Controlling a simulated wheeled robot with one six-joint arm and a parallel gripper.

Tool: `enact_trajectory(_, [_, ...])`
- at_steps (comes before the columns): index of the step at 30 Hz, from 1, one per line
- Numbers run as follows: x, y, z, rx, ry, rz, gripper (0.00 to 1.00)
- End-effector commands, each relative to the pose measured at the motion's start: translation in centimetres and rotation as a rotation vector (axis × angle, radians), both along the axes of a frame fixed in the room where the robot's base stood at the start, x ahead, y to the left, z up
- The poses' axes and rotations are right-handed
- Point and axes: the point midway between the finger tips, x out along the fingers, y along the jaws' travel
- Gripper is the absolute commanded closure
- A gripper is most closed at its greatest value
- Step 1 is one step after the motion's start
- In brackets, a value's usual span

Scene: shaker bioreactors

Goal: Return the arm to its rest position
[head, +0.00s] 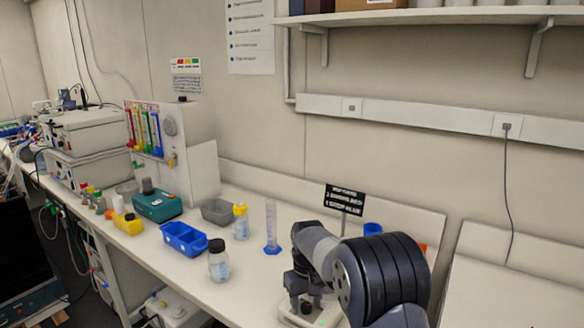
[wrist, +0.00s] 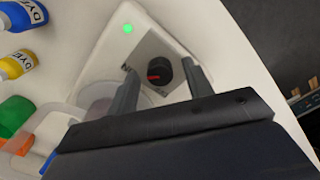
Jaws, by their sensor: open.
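My gripper (head: 305,298) points down at the lower right of the head view, with my dark arm behind it. In the wrist view its two dark fingers (wrist: 160,70) are apart, one on each side of a black knob (wrist: 162,82) with a red mark. The knob sits on a grey plate of a small white device (wrist: 148,28) with a lit green light (wrist: 128,29). No finger is clearly touching the knob; the height gap is hard to judge. The device (head: 291,321) is partly hidden by my arm in the head view.
On the bench left of my gripper stand a dark-capped bottle (head: 219,265), a blue measuring cylinder (head: 271,230), a yellow-capped bottle (head: 241,225) and a blue bin (head: 184,240). In the wrist view, blue (wrist: 20,14) and yellow (wrist: 17,66) dye bottles stand left. A small black sign (head: 345,198) stands behind my arm.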

Motion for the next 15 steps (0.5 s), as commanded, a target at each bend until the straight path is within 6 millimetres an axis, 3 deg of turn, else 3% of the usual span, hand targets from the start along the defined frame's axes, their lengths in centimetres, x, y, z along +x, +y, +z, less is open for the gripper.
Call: enact_trajectory(15, [0.0, 0.0, -0.04, 0.0, 0.0, 0.411, 0.52])
